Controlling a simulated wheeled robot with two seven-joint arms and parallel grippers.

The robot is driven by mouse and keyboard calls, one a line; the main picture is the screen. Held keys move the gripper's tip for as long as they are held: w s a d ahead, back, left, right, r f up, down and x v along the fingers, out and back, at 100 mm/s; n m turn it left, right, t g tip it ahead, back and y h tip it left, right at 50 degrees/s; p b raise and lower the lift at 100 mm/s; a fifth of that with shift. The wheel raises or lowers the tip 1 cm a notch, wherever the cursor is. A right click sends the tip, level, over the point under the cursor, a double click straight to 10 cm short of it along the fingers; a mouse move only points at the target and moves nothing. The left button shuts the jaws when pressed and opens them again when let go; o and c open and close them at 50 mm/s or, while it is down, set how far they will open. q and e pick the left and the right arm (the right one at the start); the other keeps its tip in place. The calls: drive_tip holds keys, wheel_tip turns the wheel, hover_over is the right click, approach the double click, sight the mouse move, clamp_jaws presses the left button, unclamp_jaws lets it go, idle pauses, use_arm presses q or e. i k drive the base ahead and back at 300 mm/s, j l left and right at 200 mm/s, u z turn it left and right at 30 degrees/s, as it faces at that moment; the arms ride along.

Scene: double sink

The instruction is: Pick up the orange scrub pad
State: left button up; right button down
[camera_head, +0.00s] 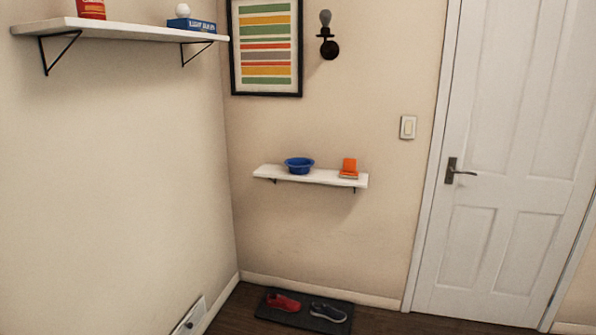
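An orange object (349,165), which looks like the orange scrub pad, stands near the right end of a small white wall shelf (325,178). A flat, pale orange-edged piece (348,175) lies at its foot; I cannot tell whether it is part of the same thing. A blue bowl (299,165) sits on the same shelf to its left, with a gap between them. Neither of my grippers shows in the head view.
A white door (505,150) with a dark handle is at right. A higher shelf (120,30) at upper left holds a red container (91,9) and a blue box (191,25). Shoes lie on a dark mat (270,313) below the small shelf. Little floor shows.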

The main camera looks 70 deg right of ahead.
sight(348, 171)
drive_tip(key=z, duration=2.55)
drive_tip(key=u, duration=1.2)
drive_tip(key=i+l+z, duration=0.15)
drive_tip(key=i, duration=0.35)
drive_tip(key=i+l+z, duration=0.15)
drive_tip(key=i, duration=0.3)
